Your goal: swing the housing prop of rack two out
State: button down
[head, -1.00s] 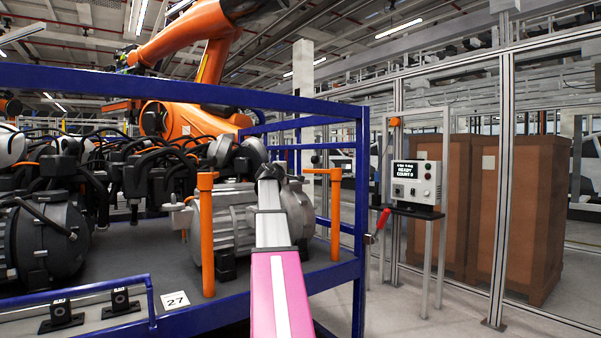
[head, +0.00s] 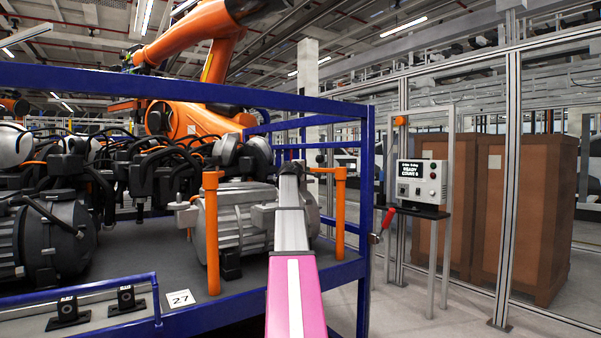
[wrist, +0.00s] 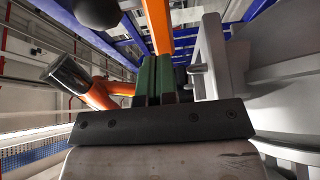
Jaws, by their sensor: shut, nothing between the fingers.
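Two orange props stand at the front of the blue rack (head: 200,83). The left prop (head: 211,235) is upright with a short top arm in front of a grey drive housing (head: 245,225). The right prop (head: 339,215) is upright, with its top arm pointing left towards the housing. In the head view my arm crosses in front of the housing between the props and hides my gripper. In the wrist view my gripper (wrist: 156,62) shows its green fingers together and empty. An orange bar (wrist: 158,22) lies just beyond the fingertips; I cannot tell whether they touch.
A dark-capped orange part (wrist: 92,92) is left of the fingers in the wrist view, and grey metal is close on their right. A card marked 27 (head: 180,298) is at the rack's front. A control box (head: 420,182) and brown crates (head: 520,210) stand right.

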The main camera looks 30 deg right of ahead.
jog(key=shift+x, duration=0.75)
jog(key=x, duration=0.4)
jog(key=shift+w, duration=0.45)
jog(key=shift+s, duration=0.1)
jog(key=shift+s+a, duration=0.15)
jog(key=shift+a, duration=0.4)
jog(key=s+a, duration=0.3)
jog(key=a, duration=0.9)
jog(key=shift+a, duration=0.3)
